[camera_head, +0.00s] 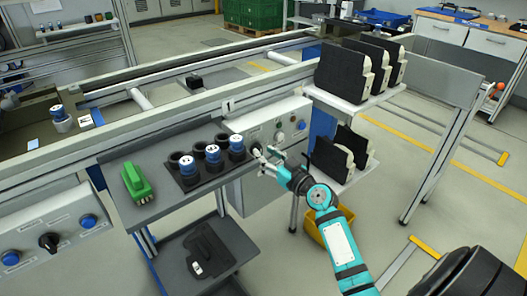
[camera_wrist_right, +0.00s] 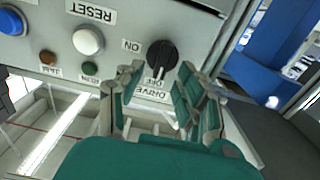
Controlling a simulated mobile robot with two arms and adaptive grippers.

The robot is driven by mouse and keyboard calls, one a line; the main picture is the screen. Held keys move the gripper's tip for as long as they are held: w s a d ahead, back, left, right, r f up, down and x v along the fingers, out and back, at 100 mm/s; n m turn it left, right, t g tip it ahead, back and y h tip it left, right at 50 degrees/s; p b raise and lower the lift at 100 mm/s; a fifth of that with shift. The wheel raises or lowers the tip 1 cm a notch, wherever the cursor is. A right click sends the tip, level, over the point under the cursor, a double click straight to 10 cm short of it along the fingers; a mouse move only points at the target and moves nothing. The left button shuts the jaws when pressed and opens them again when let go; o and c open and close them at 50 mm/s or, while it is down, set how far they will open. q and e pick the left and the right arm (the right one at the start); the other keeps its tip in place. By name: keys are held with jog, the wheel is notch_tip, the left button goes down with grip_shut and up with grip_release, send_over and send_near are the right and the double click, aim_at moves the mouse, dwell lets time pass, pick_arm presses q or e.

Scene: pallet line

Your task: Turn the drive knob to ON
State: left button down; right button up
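The drive knob (camera_wrist_right: 162,56) is black and round with a raised grip bar, on a pale panel in the right wrist view. OFF is printed just below it, ON to its left, and DRIVE lower down. The bar runs roughly up and down, its lower end close to OFF. The lettering appears upside down. My right gripper (camera_wrist_right: 155,92) is open, with its fingers apart and nothing between the tips, which are just short of the knob. In the head view my right gripper (camera_head: 266,160) is at the left end of the control box (camera_head: 278,120). My left gripper is out of view.
A white RESET button (camera_wrist_right: 88,40), a blue button (camera_wrist_right: 12,20) and small lamps share the panel. Left of the box, a grey shelf (camera_head: 150,160) holds blue-topped parts (camera_head: 213,153) and a green block (camera_head: 136,182). Racked black-and-white parts (camera_head: 345,72) stand to the right.

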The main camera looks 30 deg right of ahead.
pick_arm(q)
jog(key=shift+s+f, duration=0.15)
pick_arm(e)
jog(key=shift+w+a, duration=0.1)
jog(key=shift+w, duration=0.65)
grip_shut()
